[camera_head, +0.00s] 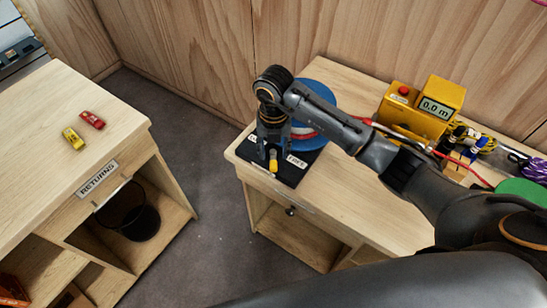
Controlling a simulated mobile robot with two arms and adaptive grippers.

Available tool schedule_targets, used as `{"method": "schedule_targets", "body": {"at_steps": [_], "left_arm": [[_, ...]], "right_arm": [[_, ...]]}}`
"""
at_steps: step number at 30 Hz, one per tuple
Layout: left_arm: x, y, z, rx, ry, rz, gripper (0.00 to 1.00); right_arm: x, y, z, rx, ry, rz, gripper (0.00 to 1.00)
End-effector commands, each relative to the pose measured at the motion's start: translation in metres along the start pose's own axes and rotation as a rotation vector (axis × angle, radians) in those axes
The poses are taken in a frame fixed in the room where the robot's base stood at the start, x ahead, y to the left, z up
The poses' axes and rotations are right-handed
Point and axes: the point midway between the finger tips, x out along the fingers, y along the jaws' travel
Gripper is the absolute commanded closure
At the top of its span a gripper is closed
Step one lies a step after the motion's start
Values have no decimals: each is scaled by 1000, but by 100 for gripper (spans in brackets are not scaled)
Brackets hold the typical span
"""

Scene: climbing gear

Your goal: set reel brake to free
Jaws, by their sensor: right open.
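The blue reel (318,92) stands on the bench top at its left end, partly hidden behind my right arm. A black base plate (293,177) with white labels lies in front of it; one label (297,160) shows, but I cannot read it surely. A yellow-tipped lever (273,165), which looks like the brake, stands at the plate's front. My right gripper (272,151) points down over the plate, open, right at the lever. I cannot tell whether its fingers touch the lever. My left gripper is not in view.
A yellow meter box (416,117) reading 0.0 m stands to the right on the bench, with a red rope (455,161) beside it. A separate returns counter (75,160) on the left holds a red (92,120) and a yellow piece (73,138). Floor (205,180) lies between.

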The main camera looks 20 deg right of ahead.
Motion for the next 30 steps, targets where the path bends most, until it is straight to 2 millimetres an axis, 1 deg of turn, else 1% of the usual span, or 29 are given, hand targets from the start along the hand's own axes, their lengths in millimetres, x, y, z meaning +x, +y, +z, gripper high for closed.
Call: {"method": "schedule_targets", "body": {"at_steps": [1,3,6,9,14,21,26,27,28,30], "left_arm": [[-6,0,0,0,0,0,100],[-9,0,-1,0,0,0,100],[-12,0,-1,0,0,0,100],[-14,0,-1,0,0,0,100],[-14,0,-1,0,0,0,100],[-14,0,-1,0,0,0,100],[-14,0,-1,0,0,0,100],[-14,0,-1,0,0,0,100],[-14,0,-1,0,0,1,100],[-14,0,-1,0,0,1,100]], "right_arm": [[8,0,-1,2,5,-2,55],[21,0,-1,1,5,0,55],[36,1,-1,1,4,0,55],[46,0,0,0,2,1,55],[54,1,0,-1,1,2,55],[55,1,0,-1,0,2,55],[55,1,0,-1,0,2,87],[55,1,0,-1,0,2,95],[54,1,0,-1,0,2,100],[54,1,0,-1,0,2,100]]}}
